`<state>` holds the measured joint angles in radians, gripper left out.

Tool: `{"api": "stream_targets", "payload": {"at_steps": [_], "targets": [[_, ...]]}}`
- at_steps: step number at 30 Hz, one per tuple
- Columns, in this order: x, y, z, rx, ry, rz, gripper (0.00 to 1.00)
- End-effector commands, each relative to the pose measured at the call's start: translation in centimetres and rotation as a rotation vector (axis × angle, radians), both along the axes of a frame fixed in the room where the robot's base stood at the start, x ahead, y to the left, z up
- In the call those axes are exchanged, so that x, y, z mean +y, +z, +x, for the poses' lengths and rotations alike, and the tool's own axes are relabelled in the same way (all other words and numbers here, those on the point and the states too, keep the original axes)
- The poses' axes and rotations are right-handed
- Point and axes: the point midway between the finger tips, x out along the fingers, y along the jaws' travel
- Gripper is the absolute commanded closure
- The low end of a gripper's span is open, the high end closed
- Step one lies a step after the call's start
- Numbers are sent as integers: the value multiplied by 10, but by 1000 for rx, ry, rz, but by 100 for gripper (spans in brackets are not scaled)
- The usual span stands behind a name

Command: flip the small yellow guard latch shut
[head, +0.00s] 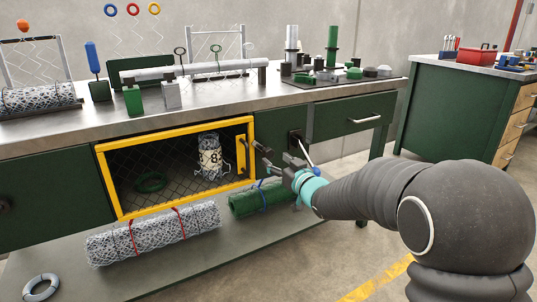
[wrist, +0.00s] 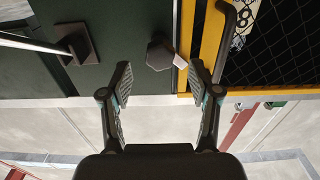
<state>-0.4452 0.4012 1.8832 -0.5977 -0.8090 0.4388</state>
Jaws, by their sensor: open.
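A yellow-framed mesh guard (head: 175,135) covers an opening in the front of the green workbench. A short upright yellow piece (head: 241,158) shows near its right side; I cannot tell whether this is the small latch or how it is set. In the wrist view, the yellow guard edge (wrist: 213,38) is right of centre, with a dark bar handle (wrist: 228,38) along it. A dark hexagonal knob (wrist: 159,54) with a pale tab lies left of the edge. My gripper (wrist: 160,78) is open and empty, its fingertips either side of the knob's line, apparently apart from it. It also shows in the head view (head: 284,166).
A pale lever rod (wrist: 30,42) on a dark square plate (wrist: 76,44) stands beside the gripper. Mesh rolls, one grey (head: 155,233) and one green (head: 262,197), lie on the lower shelf. A labelled roll (head: 210,158) stands behind the mesh.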

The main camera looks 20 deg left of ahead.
Motion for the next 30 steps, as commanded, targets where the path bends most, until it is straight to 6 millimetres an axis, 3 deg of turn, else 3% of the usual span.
{"api": "stream_targets", "payload": {"at_steps": [9, 22, 23, 30], "targets": [[35, 0, 30, 1, 0, 1, 38], [42, 0, 36, 1, -2, 0, 38], [42, 0, 36, 1, -2, 1, 41], [42, 0, 36, 1, -2, 1, 99]]}}
